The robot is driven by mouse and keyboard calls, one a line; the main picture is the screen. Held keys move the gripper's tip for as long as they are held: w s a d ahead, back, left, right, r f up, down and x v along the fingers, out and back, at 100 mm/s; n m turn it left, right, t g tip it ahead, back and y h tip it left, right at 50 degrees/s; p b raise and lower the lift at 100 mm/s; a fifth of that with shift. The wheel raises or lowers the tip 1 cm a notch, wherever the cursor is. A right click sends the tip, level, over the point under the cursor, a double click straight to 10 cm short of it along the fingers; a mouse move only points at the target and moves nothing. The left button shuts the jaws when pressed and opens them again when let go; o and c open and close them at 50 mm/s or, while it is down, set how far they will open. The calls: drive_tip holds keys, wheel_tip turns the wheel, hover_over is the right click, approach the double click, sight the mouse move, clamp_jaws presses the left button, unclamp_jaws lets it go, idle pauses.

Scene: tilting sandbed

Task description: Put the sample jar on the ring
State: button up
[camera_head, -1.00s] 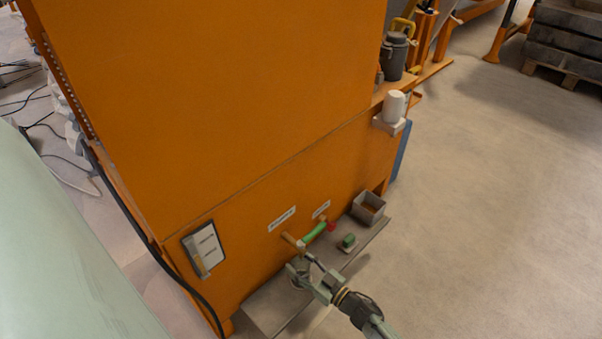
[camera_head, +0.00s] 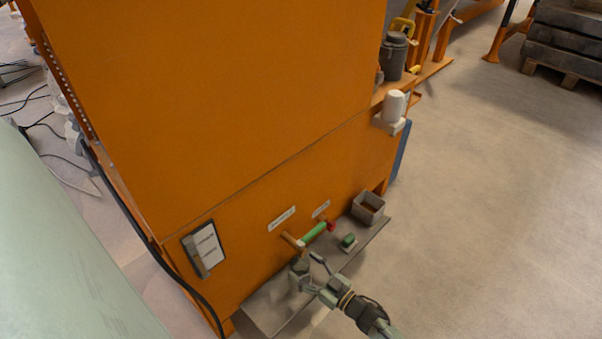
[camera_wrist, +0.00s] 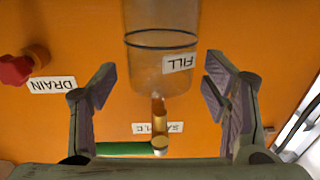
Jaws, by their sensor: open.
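In the head view the jar (camera_head: 299,274) stands upright on the grey shelf (camera_head: 262,305), below the brass sample tap (camera_head: 291,240). My gripper (camera_head: 312,273) is open beside the jar on its right. In the wrist view my gripper (camera_wrist: 160,84) has its fingers spread, with gaps on both sides of the jar. I cannot make out the ring; the jar's base is not in the wrist view.
A red drain valve (camera_wrist: 15,70) and a green handle (camera_head: 314,233) are near the tap. A green item (camera_head: 348,241) and a grey bin (camera_head: 368,207) sit further right on the shelf. A white cup (camera_head: 394,104) stands on a bracket above.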

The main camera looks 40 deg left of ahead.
drive_tip(key=d, duration=1)
drive_tip(key=shift+s, duration=0.15)
